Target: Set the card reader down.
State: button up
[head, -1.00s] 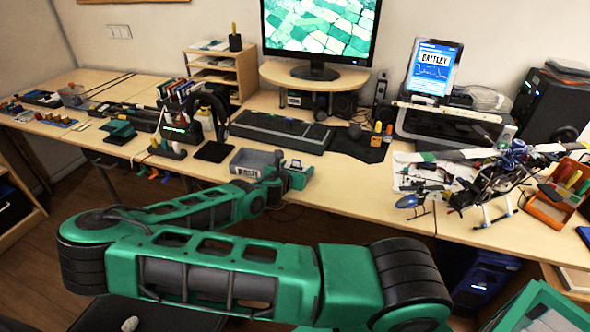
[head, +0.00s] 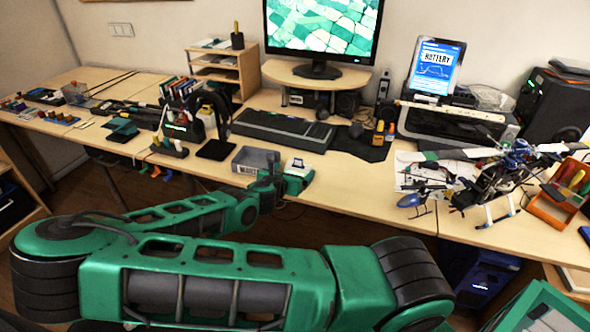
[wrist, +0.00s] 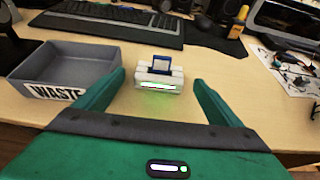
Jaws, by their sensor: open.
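The card reader (wrist: 160,75) is a small white block with a dark blue card upright in its top and a lit green strip on its front. It sits on the wooden desk in the wrist view, between and a little beyond my fingertips. My gripper (wrist: 160,82) is open, one green finger to each side of the reader, with gaps on both sides. In the head view the reader (head: 298,164) shows as a pale block just past my gripper (head: 292,176). My gripper covers its near side there.
A grey tray labelled WASTE (wrist: 65,68) stands close to the left of my gripper. A keyboard (wrist: 115,22) lies behind the reader. Bare desk lies to the right, before a paper with parts (wrist: 295,72). The helicopter model (head: 500,170) stands farther right.

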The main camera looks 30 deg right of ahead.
jog(key=shift+v, duration=2.7)
